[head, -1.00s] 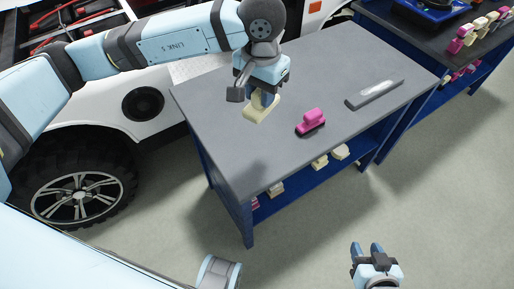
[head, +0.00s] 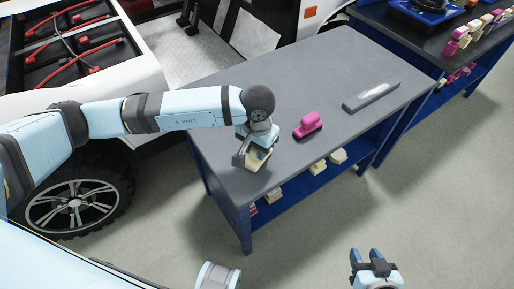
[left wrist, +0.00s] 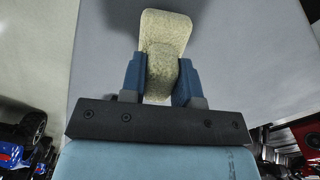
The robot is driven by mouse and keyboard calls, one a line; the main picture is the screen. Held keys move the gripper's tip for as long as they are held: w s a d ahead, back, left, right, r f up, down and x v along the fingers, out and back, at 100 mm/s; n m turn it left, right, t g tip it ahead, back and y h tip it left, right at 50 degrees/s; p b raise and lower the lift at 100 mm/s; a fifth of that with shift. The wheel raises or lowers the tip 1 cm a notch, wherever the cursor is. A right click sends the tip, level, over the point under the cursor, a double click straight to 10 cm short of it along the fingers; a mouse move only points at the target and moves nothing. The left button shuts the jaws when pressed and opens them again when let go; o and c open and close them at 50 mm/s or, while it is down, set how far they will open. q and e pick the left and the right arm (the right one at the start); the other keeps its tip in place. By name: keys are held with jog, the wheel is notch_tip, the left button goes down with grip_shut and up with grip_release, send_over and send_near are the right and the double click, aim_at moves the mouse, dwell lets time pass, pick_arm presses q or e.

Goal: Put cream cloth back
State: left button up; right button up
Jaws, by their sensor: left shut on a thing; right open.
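The cream cloth (head: 257,160) is a pale block-like piece in the head view, at the front left part of the grey table top (head: 300,72). My left gripper (head: 256,152) is shut on it from above. In the left wrist view the cream cloth (left wrist: 163,45) sits between the two blue fingers of my left gripper (left wrist: 161,80). The cloth is low over the table; I cannot tell whether it touches the top. My right gripper (head: 366,255) is open and empty, over the floor at the bottom right.
A pink block-like piece (head: 309,122) and a grey bar (head: 371,96) lie on the table, right of my left gripper. Several cream pieces (head: 338,156) lie on the shelf below. A second table (head: 436,38) stands at the top right. A white vehicle (head: 146,50) stands at the left.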

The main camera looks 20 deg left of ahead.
pick_arm(q)
jog(key=shift+f, duration=0.15)
pick_arm(e)
jog(key=shift+r, duration=0.1)
pick_arm(q)
jog(key=shift+f, duration=0.15)
jog(key=o, duration=0.5)
jog(key=shift+f+b, duration=0.1)
jog(key=shift+b, duration=0.2)
jog(key=shift+c, duration=0.2)
jog(key=o, duration=0.4)
pick_arm(e)
jog(key=shift+w+a+r, duration=0.1)
jog(key=shift+r, duration=0.05)
pick_arm(q)
jog(key=shift+o, duration=0.2)
jog(key=shift+r, duration=0.2)
jog(key=shift+r+p, duration=0.3)
jog(key=shift+p, duration=0.2)
notch_tip(320, 180, up, 12)
jog(key=shift+f, duration=0.2)
jog(key=shift+s+f, duration=0.1)
